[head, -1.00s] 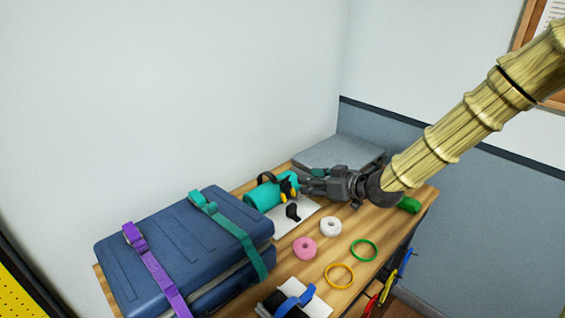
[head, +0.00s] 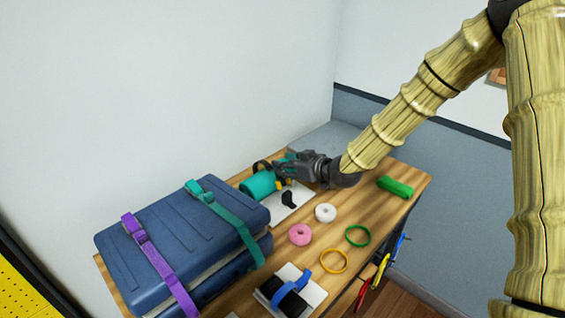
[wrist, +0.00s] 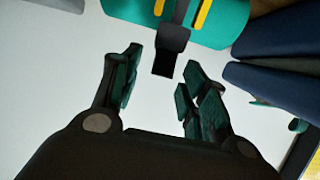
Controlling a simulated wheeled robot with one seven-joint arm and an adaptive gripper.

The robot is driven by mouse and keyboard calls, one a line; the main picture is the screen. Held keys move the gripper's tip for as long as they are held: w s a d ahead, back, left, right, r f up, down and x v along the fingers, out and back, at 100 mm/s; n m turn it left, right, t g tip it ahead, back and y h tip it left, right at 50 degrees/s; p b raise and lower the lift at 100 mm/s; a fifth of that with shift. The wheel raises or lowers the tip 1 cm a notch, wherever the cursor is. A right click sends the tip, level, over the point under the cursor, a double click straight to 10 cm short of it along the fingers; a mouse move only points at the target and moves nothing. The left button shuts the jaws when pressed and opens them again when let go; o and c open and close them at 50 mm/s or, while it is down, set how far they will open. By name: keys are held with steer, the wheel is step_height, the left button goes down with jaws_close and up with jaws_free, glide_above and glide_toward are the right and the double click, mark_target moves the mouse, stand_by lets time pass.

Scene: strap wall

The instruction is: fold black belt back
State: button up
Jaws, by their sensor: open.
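The black belt (head: 289,199) hangs off the teal roll (head: 257,187), and its loose end lies on the white board (head: 294,213). In the wrist view the belt's black end (wrist: 169,57) reaches down from the teal roll (wrist: 125,8), between yellow strips (wrist: 202,14). My gripper (head: 283,170) is close to the right side of the roll in the head view. In the wrist view my gripper (wrist: 158,85) is open, with the belt end just beyond and between its fingertips. I see no contact with the belt.
A blue case (head: 180,235) with purple and teal straps stands at the left. White (head: 325,213) and pink (head: 300,235) tape rolls, green (head: 358,236) and orange (head: 334,260) rings, and a green block (head: 395,187) lie on the wooden table. A blue strap (head: 292,290) sits in front.

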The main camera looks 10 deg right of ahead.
steer(key=shift+x, duration=1.05)
steer(key=shift+s+r, duration=0.2)
steer(key=shift+s, duration=0.1)
steer(key=shift+c, duration=0.2)
steer(key=shift+w+f, duration=0.1)
steer(key=shift+w, duration=0.05)
jaws_close()
